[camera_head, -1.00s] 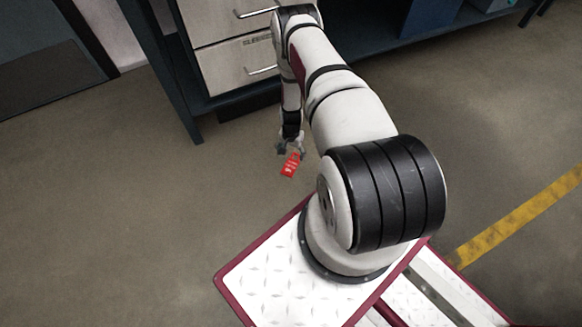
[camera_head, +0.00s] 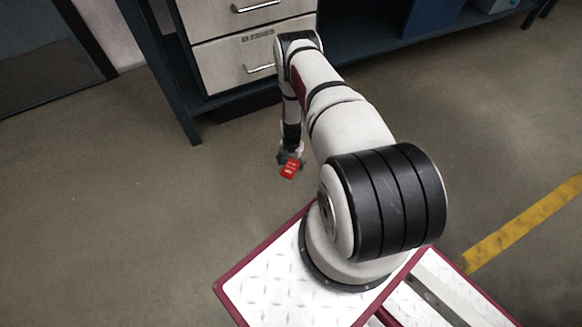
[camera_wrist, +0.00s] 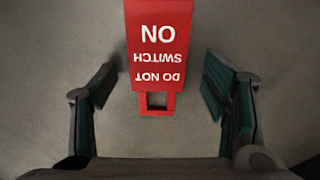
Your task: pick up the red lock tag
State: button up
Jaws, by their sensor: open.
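The red lock tag (camera_head: 290,168) lies on the floor in the head view, at the tip of my gripper (camera_head: 289,158). In the wrist view the tag (camera_wrist: 158,45) shows white upside-down lettering, "DO NOT SWITCH ON", and a square loop (camera_wrist: 157,103) at its lower end. My gripper (camera_wrist: 160,98) is open there, one finger to the left and one to the right of the tag's loop end. Both fingers are apart from the tag, with floor showing on each side. The tag's far end is cut off by the picture's top edge. I cannot tell the height between fingers and tag.
A dark workbench with grey drawers (camera_head: 250,57) stands behind my arm, and its leg (camera_head: 185,115) reaches the floor to the left. The floor (camera_head: 110,210) left of the tag is clear. A yellow floor stripe (camera_head: 520,222) runs at the right.

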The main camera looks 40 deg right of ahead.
aim_at(291, 165)
jog(key=shift+f, duration=0.25)
dwell(0.4)
jog(key=c, duration=1.3)
jog(key=shift+s, duration=0.1)
jog(key=shift+r+p, duration=0.3)
jog(key=shift+r, duration=0.3)
notch_tip(291, 165, up, 3)
jog(key=shift+r+p, duration=0.15)
jog(key=shift+p, duration=0.9)
jog(key=s+d+p, duration=0.1)
jog(key=s+d, duration=0.1)
jog(key=s, duration=0.2)
jog(key=s+d+p, duration=0.2)
jog(key=s, duration=0.3)
jog(key=s+d+r+p, duration=0.1)
jog(key=s+d, duration=0.2)
jog(key=s, duration=0.2)
jog(key=shift+s+p, duration=0.1)
jog(key=shift+p, duration=0.25)
